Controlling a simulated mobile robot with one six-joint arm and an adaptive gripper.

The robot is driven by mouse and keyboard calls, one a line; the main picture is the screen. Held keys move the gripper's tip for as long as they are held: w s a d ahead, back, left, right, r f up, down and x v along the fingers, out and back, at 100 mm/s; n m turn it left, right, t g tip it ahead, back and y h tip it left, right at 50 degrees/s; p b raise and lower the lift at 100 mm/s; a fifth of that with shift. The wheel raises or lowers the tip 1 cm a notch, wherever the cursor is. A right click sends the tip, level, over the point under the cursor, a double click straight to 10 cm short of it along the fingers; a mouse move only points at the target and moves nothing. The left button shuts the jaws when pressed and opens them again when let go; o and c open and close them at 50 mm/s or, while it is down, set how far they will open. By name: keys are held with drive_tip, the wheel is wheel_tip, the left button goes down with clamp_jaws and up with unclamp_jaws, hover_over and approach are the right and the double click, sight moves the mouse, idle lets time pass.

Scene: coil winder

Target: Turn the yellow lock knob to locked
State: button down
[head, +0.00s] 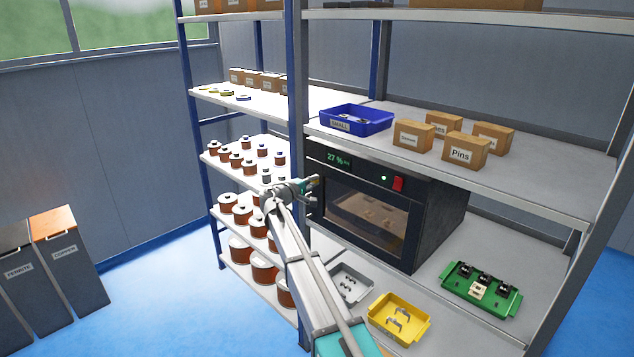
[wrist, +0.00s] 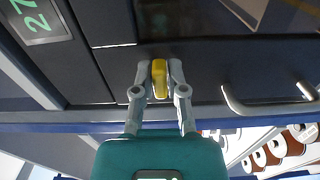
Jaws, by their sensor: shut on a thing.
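The yellow lock knob (wrist: 160,79) is on the dark front of a cabinet (head: 365,207) with a glass door. In the wrist view my gripper (wrist: 160,70) is shut on the knob, with one grey finger on each side of it. The knob's long side lies in line with the fingers in that view. In the head view my gripper (head: 312,183) is at the left edge of the cabinet front, and the knob cannot be made out there. I cannot tell from any marking whether the knob stands at locked.
The cabinet has a display (head: 338,160) reading 27 %, a red switch (head: 398,184) and a door handle (wrist: 270,108). Copper coils (head: 237,212) fill the shelves left of my arm. A yellow tray (head: 424,327) and a green tray (head: 512,305) are below.

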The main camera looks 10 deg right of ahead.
drive_tip(key=shift+a, duration=0.15)
drive_tip(key=c, duration=0.7)
unclamp_jaws()
drive_tip(key=v, duration=1.2)
